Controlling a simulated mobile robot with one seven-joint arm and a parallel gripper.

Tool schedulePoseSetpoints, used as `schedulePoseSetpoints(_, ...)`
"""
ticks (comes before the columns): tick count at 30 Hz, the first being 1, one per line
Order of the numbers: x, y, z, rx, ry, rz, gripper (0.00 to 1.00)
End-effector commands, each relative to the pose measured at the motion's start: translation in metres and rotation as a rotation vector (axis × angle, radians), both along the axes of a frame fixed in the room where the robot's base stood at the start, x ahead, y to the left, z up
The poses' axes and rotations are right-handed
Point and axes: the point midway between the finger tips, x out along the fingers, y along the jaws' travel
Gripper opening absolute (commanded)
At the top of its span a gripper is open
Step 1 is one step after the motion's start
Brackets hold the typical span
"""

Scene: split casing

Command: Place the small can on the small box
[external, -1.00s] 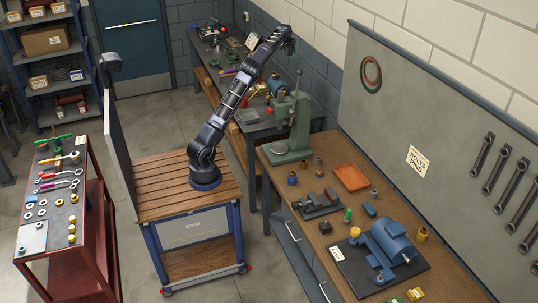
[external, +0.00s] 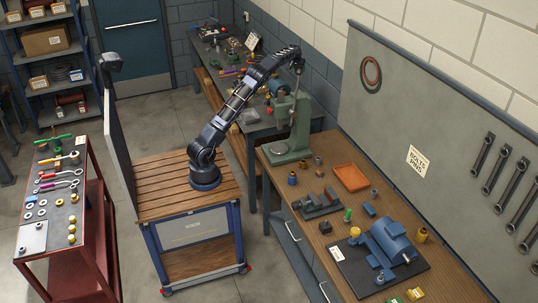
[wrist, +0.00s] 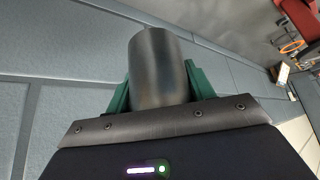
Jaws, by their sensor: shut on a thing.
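My gripper (wrist: 155,85) shows in the wrist view with its green fingers on both sides of a dark grey metal cylinder. The fingers are shut on this cylinder (wrist: 158,62), which looks like the small can. In the external view my gripper (external: 298,66) is high over the back bench area, close to the green press; the can is too small to make out there.
The green press (external: 290,125) stands tall at the workbench's far end, close to my arm. An orange tray (external: 351,177), a grey vise (external: 318,204) and a blue motor (external: 389,240) occupy the workbench (external: 290,182). A red cart (external: 35,258) with tools stands left.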

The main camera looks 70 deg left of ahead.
Motion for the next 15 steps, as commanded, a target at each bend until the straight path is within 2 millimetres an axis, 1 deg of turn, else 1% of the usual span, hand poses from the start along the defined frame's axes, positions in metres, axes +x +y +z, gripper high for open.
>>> schedulePoseSetpoints(1, 0.007, -0.010, -0.005, 0.000, 0.001, -0.012, 0.24)
schedulePoseSetpoints(3, 0.014, -0.019, -0.010, 0.000, 0.000, -0.022, 0.24)
schedulePoseSetpoints(8, 0.021, -0.028, -0.021, 0.000, 0.001, -0.033, 0.24)
schedulePoseSetpoints(11, 0.022, -0.029, -0.036, 0.000, 0.001, -0.035, 0.24)
schedulePoseSetpoints(15, 0.022, -0.030, -0.066, -0.001, 0.003, -0.035, 0.24)
